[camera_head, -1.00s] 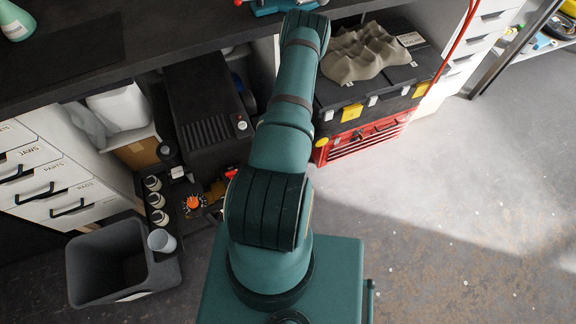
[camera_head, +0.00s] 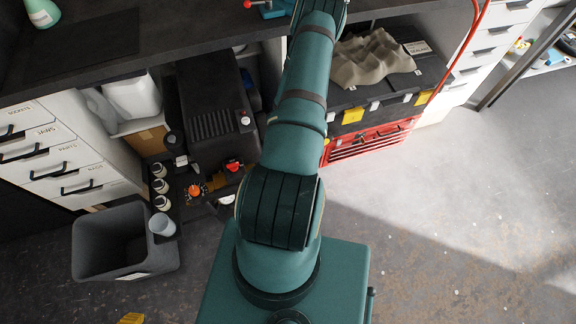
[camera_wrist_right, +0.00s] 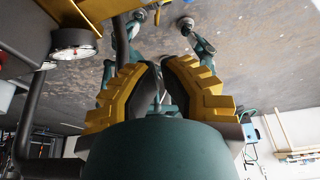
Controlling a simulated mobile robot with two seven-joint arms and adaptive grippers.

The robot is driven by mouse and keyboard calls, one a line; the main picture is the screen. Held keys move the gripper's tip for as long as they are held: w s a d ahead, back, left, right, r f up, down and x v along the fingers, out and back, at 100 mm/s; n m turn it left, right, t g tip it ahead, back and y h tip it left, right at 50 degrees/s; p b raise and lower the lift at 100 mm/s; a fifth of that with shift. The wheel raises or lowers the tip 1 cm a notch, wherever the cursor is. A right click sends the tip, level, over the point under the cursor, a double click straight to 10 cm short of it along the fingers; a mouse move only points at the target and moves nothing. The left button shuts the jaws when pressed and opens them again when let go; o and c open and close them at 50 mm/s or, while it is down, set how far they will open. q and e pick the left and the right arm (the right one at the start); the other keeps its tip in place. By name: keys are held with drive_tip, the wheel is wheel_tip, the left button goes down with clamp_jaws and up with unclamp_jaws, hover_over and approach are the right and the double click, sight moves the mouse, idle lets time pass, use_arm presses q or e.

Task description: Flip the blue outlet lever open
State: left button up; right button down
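I cannot make out the blue outlet lever in either view. In the head view, a dark machine (camera_head: 207,105) stands under the bench, with a red knob (camera_head: 234,165) and an orange dial (camera_head: 195,190) low at its front. My arm crosses the middle of the head view and hides part of this area; its gripper is out of that picture. In the right wrist view, my right gripper (camera_wrist_right: 159,72) has yellow fingers with a narrow gap between dark pads, and nothing is visibly held. A small yellow piece (camera_head: 131,318) at the bottom edge may be my left gripper's finger.
A round gauge (camera_wrist_right: 73,41) and a dark hose (camera_wrist_right: 36,100) are left of the right gripper. A grey bin (camera_head: 110,215), small bottles and white drawers (camera_head: 65,165) are at left. A red toolbox (camera_head: 366,141) stands right of my arm. Floor at right is clear.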

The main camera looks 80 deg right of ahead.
drive_tip(key=v, duration=0.4)
drive_tip(key=shift+s+p, duration=0.15)
drive_tip(key=shift+p, duration=0.25)
